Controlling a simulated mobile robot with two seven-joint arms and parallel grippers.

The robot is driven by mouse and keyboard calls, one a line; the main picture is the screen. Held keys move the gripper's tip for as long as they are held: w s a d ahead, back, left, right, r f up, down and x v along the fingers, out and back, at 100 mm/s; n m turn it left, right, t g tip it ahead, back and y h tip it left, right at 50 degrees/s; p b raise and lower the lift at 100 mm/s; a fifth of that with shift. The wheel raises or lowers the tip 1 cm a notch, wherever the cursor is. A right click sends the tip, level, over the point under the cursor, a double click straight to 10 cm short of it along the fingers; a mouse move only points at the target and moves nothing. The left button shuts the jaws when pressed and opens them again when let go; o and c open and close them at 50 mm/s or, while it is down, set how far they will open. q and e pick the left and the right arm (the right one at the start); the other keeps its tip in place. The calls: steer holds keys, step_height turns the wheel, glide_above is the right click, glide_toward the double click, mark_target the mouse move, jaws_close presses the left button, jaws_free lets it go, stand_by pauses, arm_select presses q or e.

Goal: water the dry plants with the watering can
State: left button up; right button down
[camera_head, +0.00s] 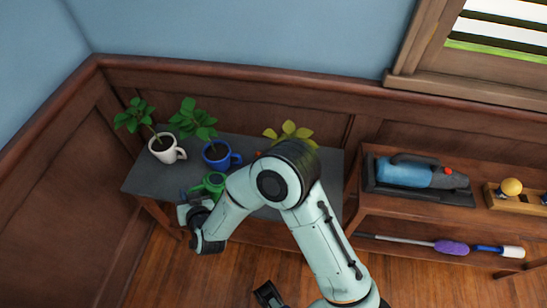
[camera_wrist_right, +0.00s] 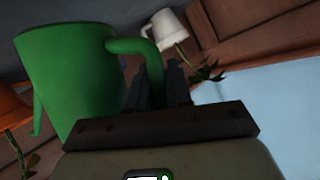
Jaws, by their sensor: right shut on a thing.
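The green watering can (camera_head: 212,183) is at the front of the grey shelf top, partly hidden by my right arm. My right gripper (camera_head: 190,207) is shut on its handle; the wrist view shows the dark fingers (camera_wrist_right: 165,85) at the green handle (camera_wrist_right: 140,47). I cannot tell whether the can touches the shelf. A green plant (camera_head: 140,115) grows in a white mug (camera_head: 163,153) at the left. Another green plant (camera_head: 194,118) is in a blue mug (camera_head: 212,161). A yellowish plant (camera_head: 289,132) stands right of them; my arm hides its pot.
The grey-topped low bookcase (camera_head: 145,181) stands against the wall. A second bookcase to the right holds a blue handheld vacuum (camera_head: 406,172) on top and a purple duster (camera_head: 450,247) below.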

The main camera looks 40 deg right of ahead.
arm_select(q)
steer(key=shift+s+r+p, duration=0.2)
steer(key=shift+r+p, duration=0.25)
steer(key=shift+p, duration=0.1)
arm_select(e)
steer(key=shift+d+r+m+y, duration=0.2)
steer(key=shift+d+r, duration=0.2)
steer(key=shift+r, duration=0.3)
steer(key=shift+d+r+m+y, duration=0.2)
steer(key=shift+d+r, duration=0.15)
steer(key=shift+r, duration=0.3)
steer(key=shift+r, duration=0.1)
arm_select(q)
steer(key=shift+s+r, duration=0.1)
steer(key=shift+r, duration=0.1)
arm_select(e)
steer(key=shift+d+r, duration=0.35)
steer(key=shift+r, duration=0.2)
stand_by(1.5)
